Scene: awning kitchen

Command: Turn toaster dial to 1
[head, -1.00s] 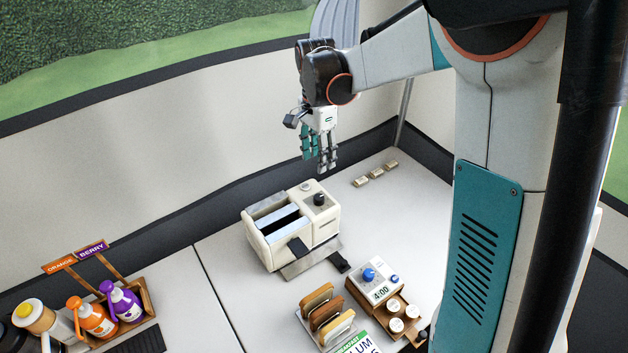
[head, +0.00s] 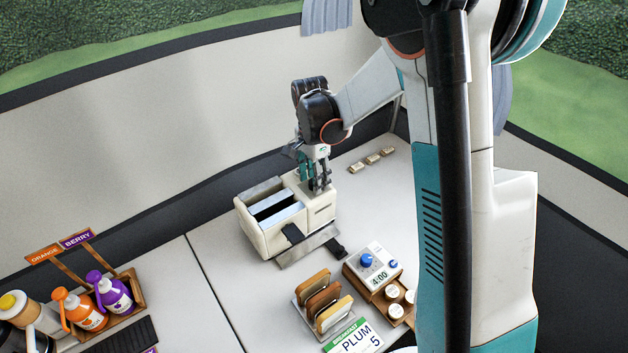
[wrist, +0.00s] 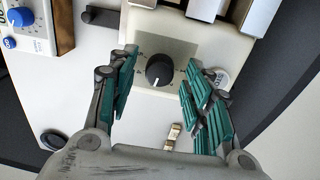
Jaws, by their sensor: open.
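The cream toaster (head: 262,238) stands on the white counter with its two slots open upward. My gripper (head: 317,188) is right over the dial end of the toaster and hides the dial in the head view. In the wrist view my gripper (wrist: 158,85) is open, with one teal finger on each side of the dial and a gap on both sides.
A timer (head: 375,262) showing 4:00 stands in front of the toaster beside a rack of bread slices (head: 322,300). Several small blocks (head: 372,159) lie behind at the right. Orange and purple bottles (head: 110,291) are at the left. The counter left of the toaster is clear.

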